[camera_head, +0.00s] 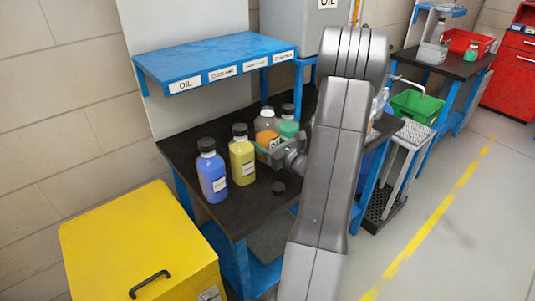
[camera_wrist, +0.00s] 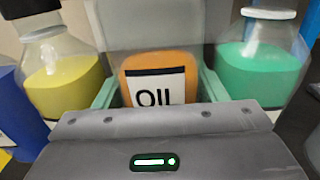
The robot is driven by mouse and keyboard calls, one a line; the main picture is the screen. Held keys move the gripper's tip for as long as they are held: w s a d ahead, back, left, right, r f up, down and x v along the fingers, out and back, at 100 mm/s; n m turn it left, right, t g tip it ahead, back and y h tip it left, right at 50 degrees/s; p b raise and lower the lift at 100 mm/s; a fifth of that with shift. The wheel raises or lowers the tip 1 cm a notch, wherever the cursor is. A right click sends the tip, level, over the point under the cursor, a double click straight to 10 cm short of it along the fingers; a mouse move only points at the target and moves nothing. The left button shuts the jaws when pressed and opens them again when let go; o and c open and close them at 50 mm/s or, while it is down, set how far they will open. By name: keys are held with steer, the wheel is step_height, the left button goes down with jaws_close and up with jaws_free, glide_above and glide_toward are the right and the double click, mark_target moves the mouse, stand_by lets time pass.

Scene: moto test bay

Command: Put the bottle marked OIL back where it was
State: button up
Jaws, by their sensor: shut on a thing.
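The bottle marked OIL (camera_head: 266,136) holds orange liquid and stands upright over the dark bench, among other bottles. In the wrist view its OIL label (camera_wrist: 155,97) faces the camera. My gripper (camera_wrist: 158,92) is shut on it, with a pale green finger on each side. In the head view my gripper (camera_head: 272,150) is partly hidden by my arm. I cannot tell whether the bottle's base touches the bench. A blue shelf (camera_head: 215,57) above the back of the bench has an OIL tag (camera_head: 184,85) at its left end.
A yellow bottle (camera_head: 242,158) and a blue bottle (camera_head: 212,176) stand left of the held bottle; a green bottle (camera_wrist: 262,68) is close on its right. A yellow cabinet (camera_head: 140,235) stands in front.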

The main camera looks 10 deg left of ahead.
steer(key=shift+f, duration=2.1)
steer(key=shift+f, duration=0.2)
steer(key=o, duration=1)
steer(key=shift+o, duration=0.2)
steer(key=shift+r, duration=0.15)
steer(key=b+v, duration=0.1)
steer(key=v, duration=1.1)
steer(key=shift+b, duration=0.4)
